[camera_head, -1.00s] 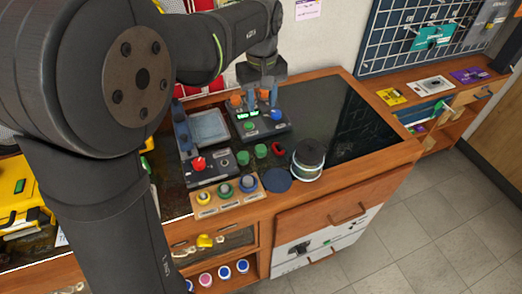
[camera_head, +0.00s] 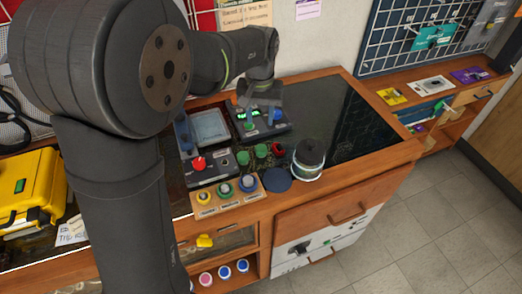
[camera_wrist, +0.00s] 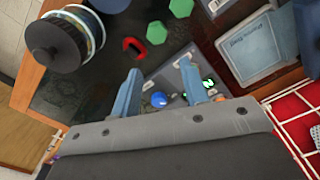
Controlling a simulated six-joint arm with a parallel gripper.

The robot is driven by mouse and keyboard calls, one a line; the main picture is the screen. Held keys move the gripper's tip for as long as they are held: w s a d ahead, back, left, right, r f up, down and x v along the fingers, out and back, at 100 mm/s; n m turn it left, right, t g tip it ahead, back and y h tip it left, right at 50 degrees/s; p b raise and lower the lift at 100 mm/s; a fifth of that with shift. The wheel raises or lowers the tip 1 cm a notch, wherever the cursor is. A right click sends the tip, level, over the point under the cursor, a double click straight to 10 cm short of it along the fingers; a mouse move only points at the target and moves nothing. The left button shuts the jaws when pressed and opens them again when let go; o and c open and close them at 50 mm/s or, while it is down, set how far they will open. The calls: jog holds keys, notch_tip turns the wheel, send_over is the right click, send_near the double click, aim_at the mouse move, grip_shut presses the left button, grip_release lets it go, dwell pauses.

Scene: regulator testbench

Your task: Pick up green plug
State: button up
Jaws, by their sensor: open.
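Two green hexagonal pieces lie on the dark bench top, one on the left (camera_head: 243,157) and one on the right (camera_head: 261,150). They also show in the wrist view, one at the top edge (camera_wrist: 181,8) and one just below it (camera_wrist: 156,33). I cannot tell which is the green plug. My gripper (camera_head: 259,114) is over the black control box (camera_head: 264,131), behind the green pieces. In the wrist view its two blue fingers (camera_wrist: 158,72) are apart, with nothing held between them. A blue knob (camera_wrist: 159,99) of the box shows behind them.
A red clip-shaped piece (camera_head: 278,149) lies beside the green pieces. A wooden holder with coloured rings (camera_head: 226,198) sits at the front edge. A grey tray (camera_head: 209,127) and a red-button box (camera_head: 203,170) are left. The right bench top is clear.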

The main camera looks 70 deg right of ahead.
send_over(261, 147)
jog(key=f, duration=0.6)
jog(key=shift+w+d+f, duration=0.25)
jog(key=shift+f, duration=0.15)
jog(key=shift+s+a+f, duration=0.15)
jog(key=shift+f, duration=1.2)
jog(key=shift+s+a+f, duration=0.15)
jog(key=shift+f, duration=1.15)
jog(key=c, duration=0.7)
